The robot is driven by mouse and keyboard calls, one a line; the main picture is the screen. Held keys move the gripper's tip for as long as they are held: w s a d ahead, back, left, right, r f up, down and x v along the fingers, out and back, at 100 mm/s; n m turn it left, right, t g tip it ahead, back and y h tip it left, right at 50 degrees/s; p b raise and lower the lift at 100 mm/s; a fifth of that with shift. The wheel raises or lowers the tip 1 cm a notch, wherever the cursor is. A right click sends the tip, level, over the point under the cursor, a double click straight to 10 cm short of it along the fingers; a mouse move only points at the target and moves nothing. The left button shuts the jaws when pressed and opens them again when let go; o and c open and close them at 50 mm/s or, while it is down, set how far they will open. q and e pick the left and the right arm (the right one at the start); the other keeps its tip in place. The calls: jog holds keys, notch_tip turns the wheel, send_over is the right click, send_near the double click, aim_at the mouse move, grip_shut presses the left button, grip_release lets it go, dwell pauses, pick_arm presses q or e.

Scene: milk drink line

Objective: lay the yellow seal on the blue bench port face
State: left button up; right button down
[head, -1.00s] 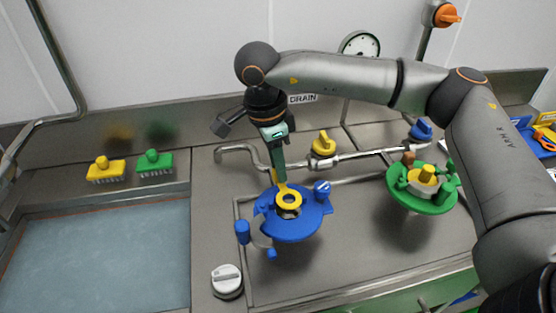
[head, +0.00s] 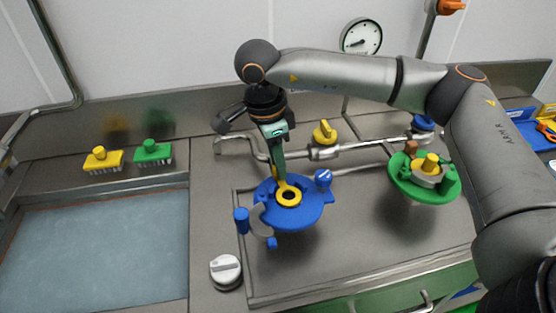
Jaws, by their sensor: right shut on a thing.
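The yellow seal (head: 290,203) is a flat ring with a tab. It is at the middle of the blue bench port face (head: 309,214), a round blue plate with blue knobs on its rim. My right gripper (head: 281,181) points down from above and is shut on the seal's tab at the ring's far side. The ring looks level over the port opening; whether it touches the face cannot be told. My left gripper is not in view.
A green fixture (head: 438,190) with a yellow knob stands to the right. Pipes with a yellow valve (head: 324,133) run behind. A white knob (head: 226,270) is at front left. Yellow (head: 102,160) and green (head: 153,152) brushes lie behind the water basin (head: 95,245).

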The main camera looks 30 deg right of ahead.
jog(key=shift+f, duration=0.2)
jog(key=c, duration=0.6)
grip_release()
jog(key=r, duration=0.4)
jog(key=a+r, duration=0.1)
jog(key=r, duration=0.7)
jog(key=shift+w+a+r, duration=0.15)
jog(key=shift+a+r, duration=0.1)
jog(key=shift+a, duration=0.15)
